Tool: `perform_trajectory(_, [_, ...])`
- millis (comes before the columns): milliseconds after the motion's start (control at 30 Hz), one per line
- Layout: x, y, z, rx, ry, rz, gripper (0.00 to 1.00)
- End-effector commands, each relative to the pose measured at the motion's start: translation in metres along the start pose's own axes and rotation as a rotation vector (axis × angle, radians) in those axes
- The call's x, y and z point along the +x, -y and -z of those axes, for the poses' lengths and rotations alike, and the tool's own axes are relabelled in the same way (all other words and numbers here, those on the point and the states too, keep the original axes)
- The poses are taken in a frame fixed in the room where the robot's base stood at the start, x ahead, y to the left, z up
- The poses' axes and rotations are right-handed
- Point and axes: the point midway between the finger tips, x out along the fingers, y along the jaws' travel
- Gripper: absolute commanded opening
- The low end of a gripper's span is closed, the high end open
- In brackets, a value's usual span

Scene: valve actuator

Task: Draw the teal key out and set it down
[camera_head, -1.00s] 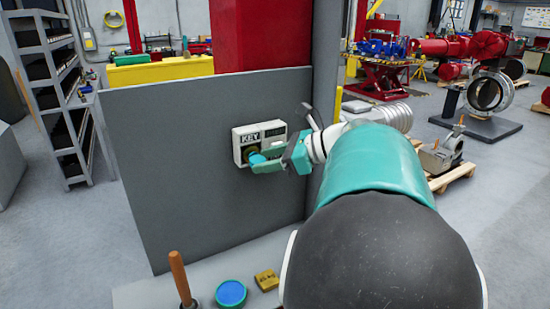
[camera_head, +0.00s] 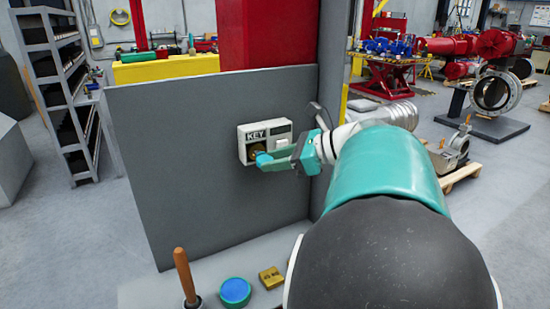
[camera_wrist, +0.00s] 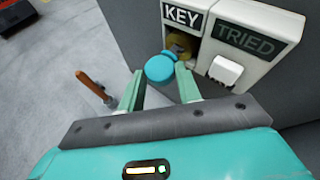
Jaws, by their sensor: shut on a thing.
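The teal key's round head (camera_wrist: 160,68) is between the fingertips of my gripper (camera_wrist: 160,80), which is shut on it. In the head view, the key (camera_head: 263,159) and my gripper (camera_head: 283,161) are in front of the white lock box on the grey panel. The brass lock (camera_wrist: 183,46) sits below the KEY label, just behind the key head. A short part of the key shows between the head and the lock. I cannot tell whether its tip is still inside.
The white box (camera_head: 244,150) also has a TRIED label and a white switch (camera_wrist: 226,70). The ledge below holds a wooden-handled tool (camera_head: 184,275), a blue-topped round tub (camera_head: 234,291) and a brass block (camera_head: 270,278). The grey panel (camera_head: 180,170) stands close behind.

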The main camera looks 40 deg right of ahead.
Motion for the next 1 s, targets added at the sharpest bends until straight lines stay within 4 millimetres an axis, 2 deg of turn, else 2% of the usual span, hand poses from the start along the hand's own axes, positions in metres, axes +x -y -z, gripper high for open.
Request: perform_trajectory(1000, [-0.019, -0.019, 0.005, -0.002, 0.001, 0.000, 0.06])
